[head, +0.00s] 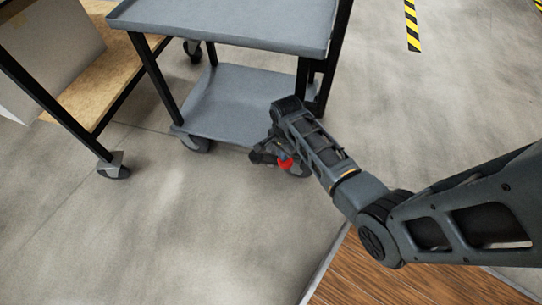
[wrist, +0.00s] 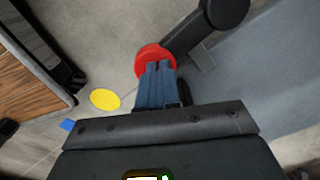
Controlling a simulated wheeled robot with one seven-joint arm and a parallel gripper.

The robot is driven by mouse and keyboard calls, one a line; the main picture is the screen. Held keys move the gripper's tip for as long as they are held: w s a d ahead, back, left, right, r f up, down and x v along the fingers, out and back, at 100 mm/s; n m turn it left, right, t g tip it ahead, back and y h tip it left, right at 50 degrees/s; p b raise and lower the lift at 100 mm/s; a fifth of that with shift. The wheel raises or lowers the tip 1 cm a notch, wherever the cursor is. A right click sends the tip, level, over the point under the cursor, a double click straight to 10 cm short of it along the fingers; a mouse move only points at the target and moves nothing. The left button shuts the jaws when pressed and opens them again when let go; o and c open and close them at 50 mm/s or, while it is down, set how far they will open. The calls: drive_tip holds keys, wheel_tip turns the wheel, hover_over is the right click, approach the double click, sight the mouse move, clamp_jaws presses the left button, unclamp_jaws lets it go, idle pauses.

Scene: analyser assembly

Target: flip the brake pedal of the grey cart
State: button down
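The grey cart (head: 225,30) stands at the top middle of the head view, with a lower shelf (head: 235,85) and black posts and casters. The red brake pedal (head: 285,163) is low at the cart's near right caster, partly hidden by my arm. In the wrist view the red pedal (wrist: 148,56) is a round disc right at the tips of my gripper (wrist: 160,66). The two blue-grey fingers lie side by side, closed together, with nothing visible between them. The fingertips overlap the pedal's face; I cannot tell whether they touch it.
A table (head: 75,80) with a wooden lower shelf and a black caster stands left of the cart. A brown wood-patterned surface (head: 370,270) is at the bottom right. A yellow disc (wrist: 105,99) lies left of the fingers. Open concrete floor (head: 190,230) is in front.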

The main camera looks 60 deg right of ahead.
drive_tip(key=shift+f+b, duration=0.35)
drive_tip(key=shift+f, duration=0.25)
idle(0.3)
wheel_tip(320, 180, up, 7)
drive_tip(key=p, duration=0.8)
drive_tip(key=shift+r, duration=0.1)
idle(0.5)
